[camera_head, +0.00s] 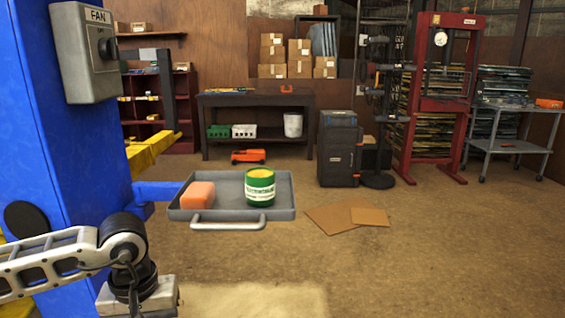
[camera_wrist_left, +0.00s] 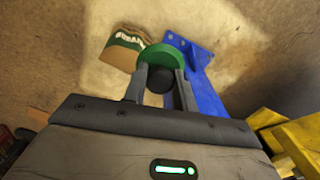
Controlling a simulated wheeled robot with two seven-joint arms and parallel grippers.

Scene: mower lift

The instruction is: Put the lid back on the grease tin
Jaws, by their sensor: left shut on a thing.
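The open grease tin (camera_head: 260,187), green with a pale label and yellow grease showing at its top, stands upright on the right part of a grey tray (camera_head: 230,212). My left gripper (camera_wrist_left: 160,78) is shut on the green round lid (camera_wrist_left: 163,54) in the left wrist view, its fingers on either side of a dark knob. In the head view my left wrist is at the bottom left, in front of and below the tray. The fingers and the lid do not show there. My right gripper is not in view.
An orange block (camera_head: 197,195) lies on the tray left of the tin. The tray has a front handle (camera_head: 228,225) and sits beside a blue post (camera_head: 75,140) carrying a fan switch box (camera_head: 88,52). Flat cardboard (camera_head: 345,216) lies on the otherwise open floor to the right.

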